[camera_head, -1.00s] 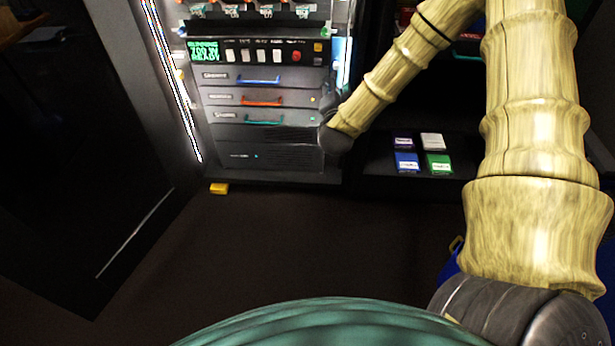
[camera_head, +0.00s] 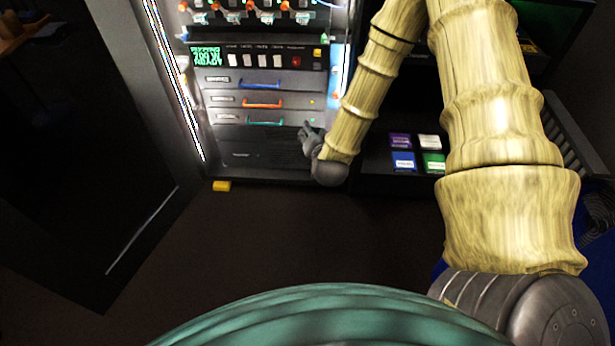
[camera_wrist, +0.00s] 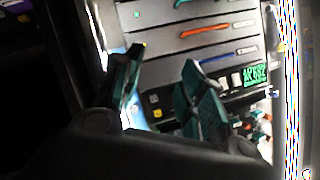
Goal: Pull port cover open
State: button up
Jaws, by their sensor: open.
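The equipment rack (camera_head: 225,160) stands upright at the back, with three drawer fronts bearing a blue handle (camera_head: 262,83), an orange handle (camera_head: 262,104) and a green handle (camera_head: 265,122). I cannot tell which part is the port cover. My gripper (camera_head: 309,133) is at the rack's lower right, right of the green handle. In the wrist view my gripper (camera_wrist: 163,60) is open, its two dark fingers apart with nothing between them. The drawer fronts appear upside down beyond the fingers there, with the orange handle (camera_wrist: 205,31) near the top. Contact with the rack cannot be told.
A green-lit display (camera_head: 206,56) and a row of buttons (camera_head: 255,60) sit above the drawers. Several coloured boxes lie on a dark shelf at right, including a green box (camera_head: 433,162). A yellow block (camera_head: 221,186) lies on the floor, which is otherwise clear.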

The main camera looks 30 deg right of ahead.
jog(key=s+a+f+n+g+y+p, duration=0.3)
jog(key=s+a+f+n+g+p, duration=0.1)
jog(key=s, duration=0.7)
jog(key=shift+a+f+p, duration=0.6)
jog(key=shift+a+f, duration=0.35)
jog(key=shift+a, duration=0.8)
